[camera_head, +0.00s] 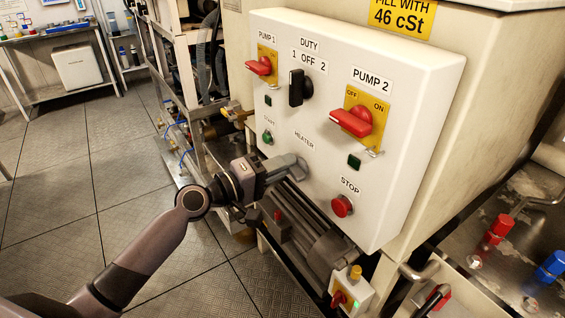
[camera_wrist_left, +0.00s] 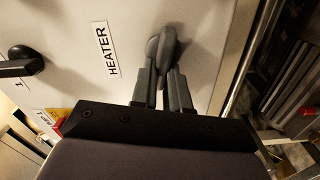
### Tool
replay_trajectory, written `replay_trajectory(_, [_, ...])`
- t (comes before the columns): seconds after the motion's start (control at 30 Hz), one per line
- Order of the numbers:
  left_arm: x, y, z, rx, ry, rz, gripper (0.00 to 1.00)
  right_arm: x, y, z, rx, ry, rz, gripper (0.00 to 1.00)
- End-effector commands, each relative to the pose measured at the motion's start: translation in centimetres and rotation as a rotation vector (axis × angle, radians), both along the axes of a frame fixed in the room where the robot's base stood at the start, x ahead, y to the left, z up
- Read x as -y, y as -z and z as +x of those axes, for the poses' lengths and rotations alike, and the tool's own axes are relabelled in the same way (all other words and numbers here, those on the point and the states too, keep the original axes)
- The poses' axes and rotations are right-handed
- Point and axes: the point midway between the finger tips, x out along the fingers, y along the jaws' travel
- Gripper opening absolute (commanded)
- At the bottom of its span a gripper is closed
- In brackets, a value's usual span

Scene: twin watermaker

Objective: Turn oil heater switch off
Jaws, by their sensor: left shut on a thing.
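The white control panel (camera_head: 395,210) has a HEATER label (camera_head: 304,140), which also shows in the left wrist view (camera_wrist_left: 106,50). Next to the label, the dark heater switch (camera_wrist_left: 163,44) sticks out from the panel in the left wrist view. My left gripper (camera_head: 296,167) is at the panel just below the label, its fingers on either side of the switch and shut on it. In the head view the gripper mostly hides the switch, so its pointer position is hard to tell. My right gripper is not in view.
The panel also carries a red PUMP 1 handle (camera_head: 259,66), a black DUTY knob (camera_head: 298,88), a red PUMP 2 handle (camera_head: 352,121), a green start button (camera_head: 267,137) and a red STOP button (camera_head: 342,206). A small box with a red switch (camera_head: 346,295) stands below. Open floor lies left.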

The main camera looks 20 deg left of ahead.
Motion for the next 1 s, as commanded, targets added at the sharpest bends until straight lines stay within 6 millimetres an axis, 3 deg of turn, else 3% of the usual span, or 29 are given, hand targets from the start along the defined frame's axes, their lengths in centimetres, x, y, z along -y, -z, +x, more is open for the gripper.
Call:
replay_trajectory(0.4, [-0.09,0.38,0.03,-0.130,-0.001,-0.166,0.00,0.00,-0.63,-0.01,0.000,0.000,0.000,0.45])
replay_trajectory(1.0, [-0.08,0.51,0.02,-0.154,-0.001,-0.198,0.00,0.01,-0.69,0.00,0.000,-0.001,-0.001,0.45])
